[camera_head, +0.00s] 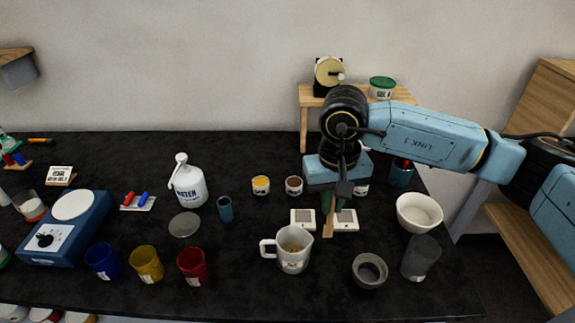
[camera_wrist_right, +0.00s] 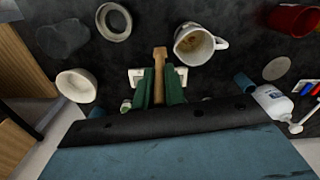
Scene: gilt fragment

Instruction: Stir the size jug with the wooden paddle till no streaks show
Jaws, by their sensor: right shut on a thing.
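The size jug (camera_head: 293,262) is a white jug with its handle to the left, standing upright near the front middle of the counter. Brownish liquid shows inside it, and it also shows in the right wrist view (camera_wrist_right: 214,42). My right gripper (camera_head: 333,197) is shut on the wooden paddle (camera_head: 328,224), which hangs down with its tip just right of the jug, outside it. In the right wrist view the paddle (camera_wrist_right: 159,64) sits between the green fingers. Whether streaks show in the liquid is too small to tell. My left gripper is not in view.
A grey bowl (camera_head: 369,271) and a grey cup (camera_head: 420,258) stand right of the jug, with a white bowl (camera_head: 419,213) behind. Red (camera_head: 193,266), yellow (camera_head: 147,264) and blue (camera_head: 102,262) cups stand left. White labelled squares (camera_head: 303,219) lie behind the jug.

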